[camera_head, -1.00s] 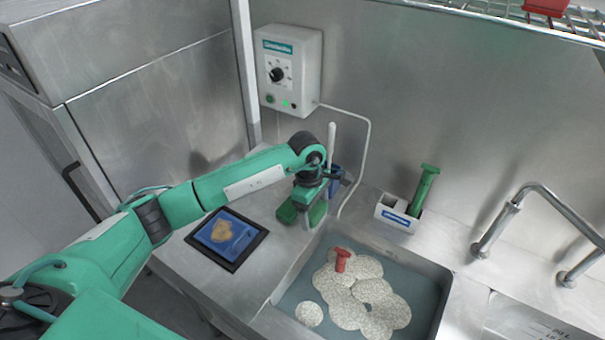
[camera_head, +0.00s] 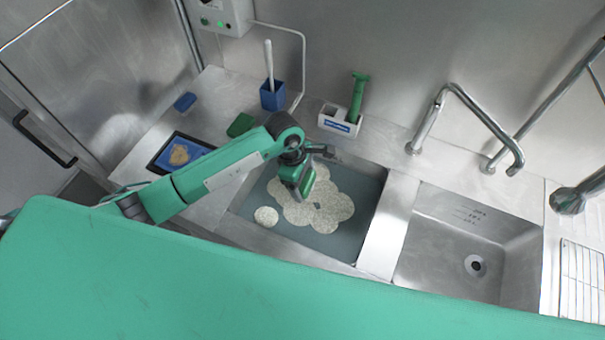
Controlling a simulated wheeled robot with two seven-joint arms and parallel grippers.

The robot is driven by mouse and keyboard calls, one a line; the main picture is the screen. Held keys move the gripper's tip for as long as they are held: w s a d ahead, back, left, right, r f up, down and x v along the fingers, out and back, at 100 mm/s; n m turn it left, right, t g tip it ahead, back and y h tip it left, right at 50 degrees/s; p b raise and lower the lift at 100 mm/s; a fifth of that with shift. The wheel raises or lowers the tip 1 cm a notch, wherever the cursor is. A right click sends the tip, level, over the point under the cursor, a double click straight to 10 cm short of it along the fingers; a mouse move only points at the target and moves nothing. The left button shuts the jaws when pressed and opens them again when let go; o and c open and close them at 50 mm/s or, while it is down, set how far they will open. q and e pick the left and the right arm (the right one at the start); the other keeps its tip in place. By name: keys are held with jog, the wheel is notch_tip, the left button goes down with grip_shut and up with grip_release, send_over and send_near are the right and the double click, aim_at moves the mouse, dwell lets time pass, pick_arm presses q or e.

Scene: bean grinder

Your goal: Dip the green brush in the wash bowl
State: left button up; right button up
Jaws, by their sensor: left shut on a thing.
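The green brush (camera_head: 357,97), with a T-shaped top, stands in the white holder (camera_head: 339,122) at the back of the counter. The wash bowl (camera_head: 350,240) is a sunken basin of grey-blue water with pale foam patches (camera_head: 318,212). My left gripper (camera_head: 304,188) is over the bowl, pointing down at the foam, left of and nearer than the green brush. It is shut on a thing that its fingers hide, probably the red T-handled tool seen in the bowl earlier. My right gripper is not in view.
A blue cup (camera_head: 272,98) with a white-handled tool, a green pad (camera_head: 240,125), a blue block (camera_head: 185,102) and a dark-framed tray (camera_head: 166,163) sit on the left counter. An empty steel sink (camera_head: 440,255) lies right of the bowl. A bent tap (camera_head: 460,92) rises behind.

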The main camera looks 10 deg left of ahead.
pick_arm(q)
notch_tip(320, 180, down, 6)
jog(key=b, duration=0.2)
jog(key=shift+r+b, duration=0.2)
jog(key=shift+b, duration=0.1)
notch_tip(320, 180, down, 11)
jog(key=b, duration=0.9)
jog(key=shift+b, duration=0.4)
jog(key=shift+r, duration=0.1)
jog(key=shift+r+p, duration=4.4)
jog(key=shift+r, duration=4.05)
